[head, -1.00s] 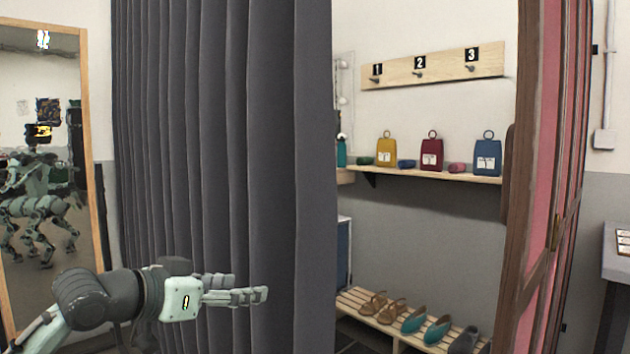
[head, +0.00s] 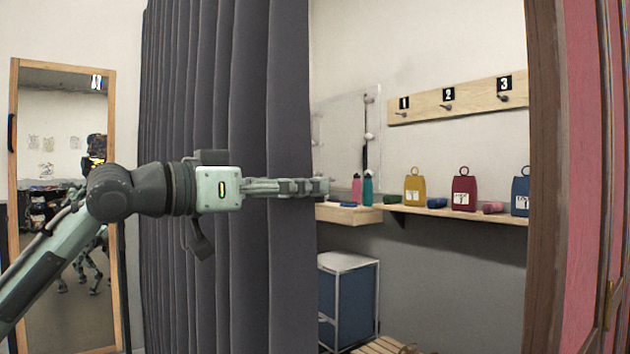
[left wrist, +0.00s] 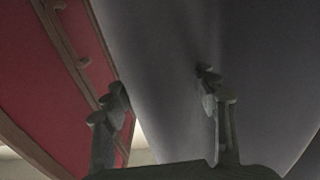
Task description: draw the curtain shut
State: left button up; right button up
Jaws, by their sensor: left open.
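The dark grey curtain (head: 240,110) hangs in folds on the left of the opening, its free edge near the picture's middle. My left gripper (head: 322,187) is level in front of the curtain, its fingertips reaching just past the free edge. In the left wrist view the open gripper (left wrist: 165,92) has one finger over the curtain (left wrist: 165,45) and the other near its edge. I cannot tell whether the curtain's edge lies between the fingers or behind them. My right gripper is not in view.
Right of the curtain is an open alcove with a shelf (head: 460,213) of bags and bottles, numbered hooks (head: 447,106) and a blue box (head: 350,298). A red panel with a brown frame (head: 545,180) bounds it at right. A mirror (head: 65,200) stands left.

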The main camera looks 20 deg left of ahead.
pick_arm(q)
jog(key=shift+x, duration=1.6)
jog(key=shift+c, duration=0.5)
grip_shut()
